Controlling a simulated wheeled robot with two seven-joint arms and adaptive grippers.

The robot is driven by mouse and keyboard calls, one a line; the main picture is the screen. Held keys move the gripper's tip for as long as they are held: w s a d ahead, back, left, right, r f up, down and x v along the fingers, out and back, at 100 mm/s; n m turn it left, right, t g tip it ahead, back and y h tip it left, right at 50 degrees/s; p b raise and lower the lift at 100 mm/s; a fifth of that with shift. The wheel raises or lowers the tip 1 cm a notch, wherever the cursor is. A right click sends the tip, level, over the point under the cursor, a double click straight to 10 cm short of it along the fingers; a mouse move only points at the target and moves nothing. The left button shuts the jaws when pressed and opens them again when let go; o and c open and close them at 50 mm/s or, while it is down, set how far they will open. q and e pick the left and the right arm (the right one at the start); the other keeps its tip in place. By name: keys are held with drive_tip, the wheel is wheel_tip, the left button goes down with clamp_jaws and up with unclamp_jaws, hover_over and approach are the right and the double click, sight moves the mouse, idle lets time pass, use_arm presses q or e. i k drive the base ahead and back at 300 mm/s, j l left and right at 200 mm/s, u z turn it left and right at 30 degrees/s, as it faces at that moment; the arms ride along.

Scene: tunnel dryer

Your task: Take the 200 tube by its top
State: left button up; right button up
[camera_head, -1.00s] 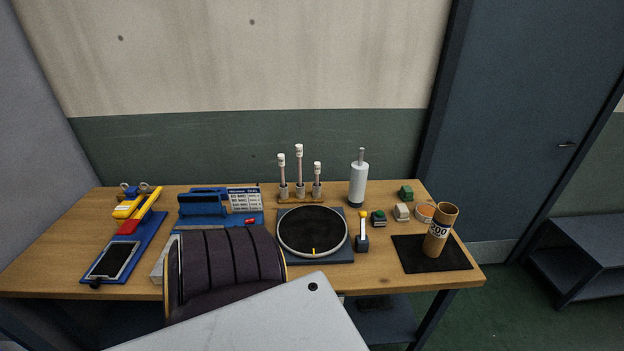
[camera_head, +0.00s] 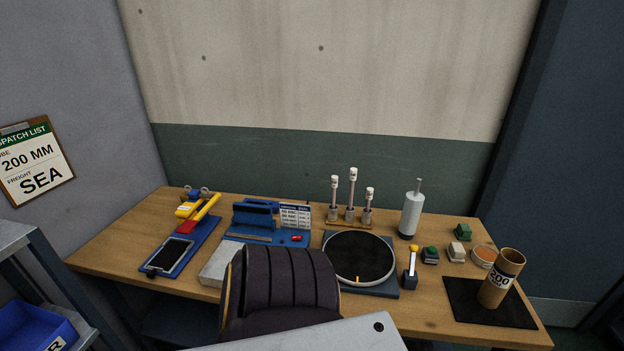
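The 200 tube (camera_head: 501,279) is a brown cardboard cylinder with a white and dark label reading 200. It stands upright on a black mat (camera_head: 462,302) at the right end of the wooden table, and its open top faces up. Nothing is touching it. Neither of my grippers shows in the head view, so their state is hidden.
A dark padded chair (camera_head: 281,290) stands at the front of the table. A round black turntable (camera_head: 358,258), a grey-white bottle (camera_head: 411,214), a rack of tubes (camera_head: 350,219) and small blocks (camera_head: 457,252) share the table. A clipboard (camera_head: 34,162) reads 200 MM, SEA.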

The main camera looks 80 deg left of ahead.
sight(334, 182)
drive_tip(key=u, duration=2.35)
